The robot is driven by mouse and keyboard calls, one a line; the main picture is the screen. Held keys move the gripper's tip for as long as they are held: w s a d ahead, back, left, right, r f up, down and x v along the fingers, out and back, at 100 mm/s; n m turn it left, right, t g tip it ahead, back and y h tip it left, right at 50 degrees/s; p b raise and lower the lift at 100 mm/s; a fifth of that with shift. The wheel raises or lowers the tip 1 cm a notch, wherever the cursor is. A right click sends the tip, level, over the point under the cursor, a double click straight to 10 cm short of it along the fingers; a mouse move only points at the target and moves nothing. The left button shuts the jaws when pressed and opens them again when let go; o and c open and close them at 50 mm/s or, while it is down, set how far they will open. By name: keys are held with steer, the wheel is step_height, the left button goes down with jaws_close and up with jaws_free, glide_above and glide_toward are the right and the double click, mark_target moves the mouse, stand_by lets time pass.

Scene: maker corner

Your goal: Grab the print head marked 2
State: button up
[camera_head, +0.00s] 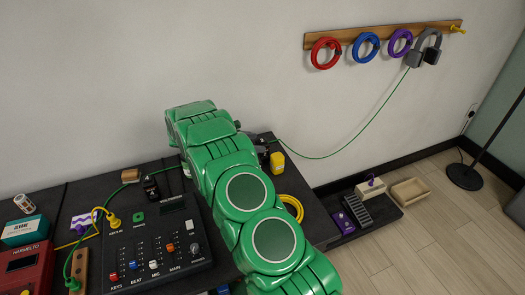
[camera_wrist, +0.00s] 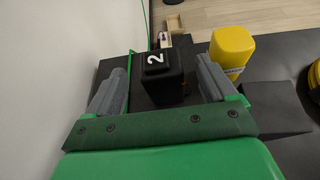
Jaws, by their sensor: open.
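The print head marked 2 (camera_wrist: 165,85) is a black block with a white 2 on its top face. In the wrist view it stands between the two grey fingers of my gripper (camera_wrist: 161,76), with a gap visible on either side. My gripper is open and holds nothing. In the head view my green arm covers most of this spot, and a dark block (camera_head: 262,150) shows just to the right of the arm. I cannot tell its number there.
A yellow block (camera_wrist: 232,47) stands close to the right finger; it also shows in the head view (camera_head: 277,162). A mixer console (camera_head: 150,245) and a black block (camera_head: 151,188) lie left of my arm.

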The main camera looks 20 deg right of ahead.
steer(key=shift+d+f, duration=1.05)
steer(key=shift+f, duration=0.1)
steer(key=shift+d+f, duration=0.15)
steer(key=shift+d, duration=0.2)
steer(key=c, duration=1.2)
